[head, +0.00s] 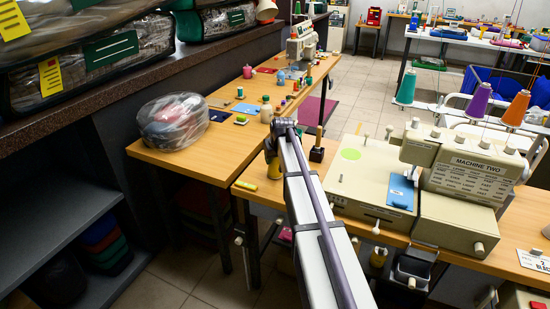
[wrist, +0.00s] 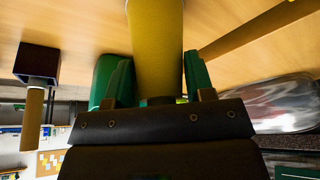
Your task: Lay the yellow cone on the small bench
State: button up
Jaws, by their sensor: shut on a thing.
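The yellow cone (wrist: 155,45) is between the two green fingers of my gripper (wrist: 158,72) in the wrist view. In the head view, my arm hides most of the gripper (head: 273,148), and a bit of yellow (head: 271,165) shows just left of the arm. The gripper is over the wooden worktops, near where the left bench (head: 190,160) meets the machine table (head: 246,190). I cannot tell the cone's height above the wood.
A clear bag with bundled cloth (head: 172,122) sits on the left bench. A black block with a wooden peg (head: 317,150) stands right of my arm, beside the sewing machine (head: 375,180). Small bottles and spools lie farther back. Bare wood shows between the bag and my gripper.

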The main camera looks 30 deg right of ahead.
jog(key=shift+f, duration=0.3)
jog(key=o, duration=1.5)
jog(key=shift+c, duration=0.2)
jog(key=shift+r, duration=0.15)
jog(key=shift+w+p+v, duration=0.15)
jog(key=shift+p+v, duration=1.4)
jog(key=shift+v, duration=0.1)
jog(key=shift+w+p+v, duration=0.2)
jog(key=shift+p+v, duration=1.35)
jog(key=shift+v, duration=0.1)
jog(key=shift+r, duration=0.15)
jog(key=p+v, duration=1)
jog(key=v, duration=0.1)
